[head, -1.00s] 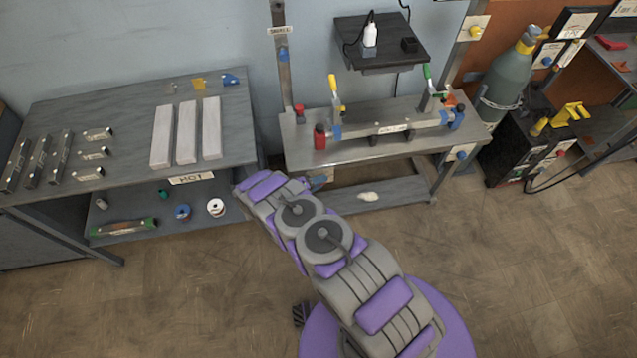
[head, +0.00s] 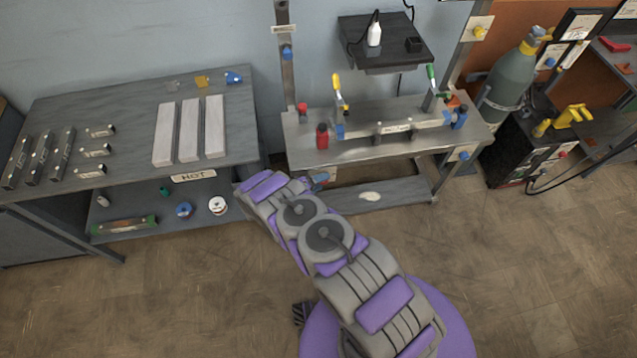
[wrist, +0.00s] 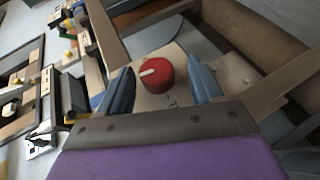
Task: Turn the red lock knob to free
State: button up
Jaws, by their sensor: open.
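The red lock knob (wrist: 157,74) shows in the wrist view as a round red cap with a white pointer bar toward the picture's left. It sits on a pale plate (wrist: 176,54). My gripper (wrist: 161,88) is open, with one blue-grey finger on each side of the knob. A gap seems to show on the right side; whether either finger touches it I cannot tell. Small marks on the plate below the knob are too blurred to read. In the head view I cannot make out this knob; my arm covers the area left of the bench.
A steel bench (head: 360,152) with yellow and green handled clamps and a red cylinder (head: 322,136) stands beyond my arm. A grey table (head: 110,185) with metal bars is on the left. A gas cylinder (head: 507,75) stands on the right. The floor around is clear.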

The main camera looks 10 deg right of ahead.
jog(key=p+v, duration=0.3)
jog(key=v, duration=1.4)
jog(key=shift+a+p, duration=0.25)
jog(key=shift+p, duration=0.15)
jog(key=shift+s, duration=0.1)
